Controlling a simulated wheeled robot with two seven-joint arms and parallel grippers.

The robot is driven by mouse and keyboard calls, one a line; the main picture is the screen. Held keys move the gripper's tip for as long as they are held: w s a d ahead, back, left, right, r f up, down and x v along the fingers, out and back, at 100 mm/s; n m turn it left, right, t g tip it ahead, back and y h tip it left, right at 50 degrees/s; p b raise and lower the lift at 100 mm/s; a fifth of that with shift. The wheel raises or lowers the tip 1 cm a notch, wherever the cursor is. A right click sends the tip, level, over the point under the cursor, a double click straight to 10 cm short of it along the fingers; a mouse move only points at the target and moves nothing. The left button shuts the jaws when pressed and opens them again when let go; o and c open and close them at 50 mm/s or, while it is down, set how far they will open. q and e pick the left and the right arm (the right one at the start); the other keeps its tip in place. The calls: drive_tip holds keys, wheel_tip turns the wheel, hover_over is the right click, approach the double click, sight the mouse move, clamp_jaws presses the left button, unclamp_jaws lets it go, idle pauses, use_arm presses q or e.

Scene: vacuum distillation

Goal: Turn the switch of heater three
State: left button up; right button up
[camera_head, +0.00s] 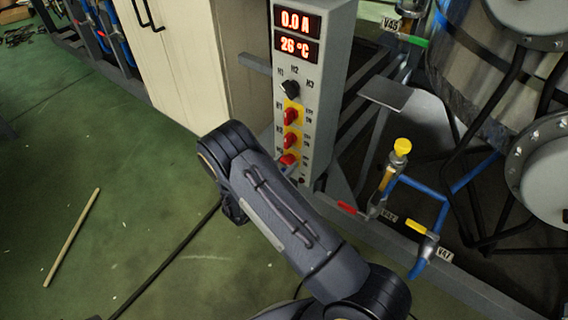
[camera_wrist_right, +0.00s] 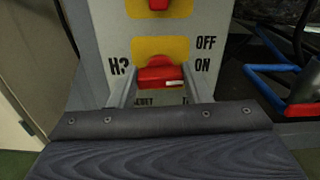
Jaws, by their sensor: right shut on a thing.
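The grey control box (camera_head: 318,100) carries a column of red switches on yellow plates. The switch handle lies roughly level, toward ON. My left gripper is not in view.
Two more red switches (camera_head: 291,116) and (camera_head: 291,140) sit just above, under a black selector knob (camera_head: 290,90). The displays read 0.0 A and 26 °C. Blue pipes with a yellow-capped valve (camera_head: 401,148) stand to the right. A wooden stick (camera_head: 72,236) lies on the green floor.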

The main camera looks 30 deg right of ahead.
drive_tip(key=n+p, duration=0.1)
drive_tip(key=n, duration=0.3)
drive_tip(key=shift+p, duration=0.35)
drive_tip(key=n+p, duration=0.1)
drive_tip(key=n, duration=0.3)
drive_tip(key=shift+w+a+n, duration=0.1)
drive_tip(key=shift+n, duration=0.2)
drive_tip(key=n+p, duration=0.1)
drive_tip(key=n, duration=0.3)
drive_tip(key=shift+f+n+p, duration=0.15)
drive_tip(key=shift+n+p, duration=0.15)
drive_tip(key=shift+f+n+p, duration=0.1)
drive_tip(key=shift+n+p, duration=0.25)
drive_tip(key=shift+n, duration=1.65)
drive_tip(key=o, duration=1)
drive_tip(key=shift+a, duration=0.1)
